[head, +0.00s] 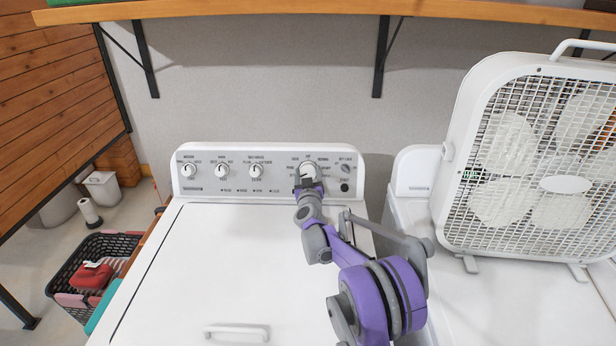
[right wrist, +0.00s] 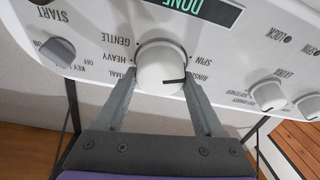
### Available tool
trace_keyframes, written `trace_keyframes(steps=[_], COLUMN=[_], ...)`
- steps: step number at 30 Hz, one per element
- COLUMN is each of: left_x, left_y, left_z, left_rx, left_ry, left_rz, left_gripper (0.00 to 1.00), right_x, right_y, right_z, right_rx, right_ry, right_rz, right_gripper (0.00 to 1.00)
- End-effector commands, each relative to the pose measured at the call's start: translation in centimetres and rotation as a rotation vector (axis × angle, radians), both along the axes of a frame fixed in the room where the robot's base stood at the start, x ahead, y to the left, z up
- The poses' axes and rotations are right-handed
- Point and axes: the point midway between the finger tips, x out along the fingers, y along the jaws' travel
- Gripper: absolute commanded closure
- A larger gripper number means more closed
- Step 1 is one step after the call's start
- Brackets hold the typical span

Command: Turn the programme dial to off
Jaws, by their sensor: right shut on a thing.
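The programme dial (head: 308,169) is the large white knob at the right part of the washer's control panel (head: 230,160). In the right wrist view the dial (right wrist: 160,62) shows upside down between my two fingers. A dark pointer line on its face points to the right in that view, toward the labels SPIN and RINSE. My right gripper (head: 307,181) is shut on the dial, one finger on each side; it fills the lower part of the right wrist view (right wrist: 160,86). The OFF label beside the dial is hidden there by the gripper. My left gripper is not in view.
Several smaller knobs (head: 222,171) line the panel's left side. A KEY LOCK switch (right wrist: 58,51) sits beside the dial. A display (right wrist: 200,9) reads DONE. A white box fan (head: 545,160) stands at right on a neighbouring machine. A wooden shelf (head: 300,10) hangs above.

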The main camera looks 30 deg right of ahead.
Motion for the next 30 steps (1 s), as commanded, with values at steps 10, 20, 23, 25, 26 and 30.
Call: trace_keyframes(steps=[10,20,23,25,26,30], left_x=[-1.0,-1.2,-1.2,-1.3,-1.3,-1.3], left_y=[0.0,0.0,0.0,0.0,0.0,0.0], left_z=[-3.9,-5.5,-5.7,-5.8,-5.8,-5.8], left_rx=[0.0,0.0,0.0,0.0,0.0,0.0], left_ry=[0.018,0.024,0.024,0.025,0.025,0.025], left_rz=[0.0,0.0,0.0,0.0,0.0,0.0], left_gripper=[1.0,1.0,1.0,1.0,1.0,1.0], right_x=[0.0,0.0,0.0,0.0,0.0,0.0], right_y=[0.1,0.1,0.0,0.0,0.0,0.0], right_z=[-0.4,-0.2,-0.2,-0.1,-0.1,-0.1], right_rx=[0.227,0.484,0.561,0.614,0.638,0.747], right_ry=[-0.138,-0.295,-0.342,-0.376,-0.389,-0.456], right_rz=[-0.087,-0.184,-0.213,-0.234,-0.243,-0.282], right_gripper=[0.86,0.86,0.86,0.86,0.86,0.86])
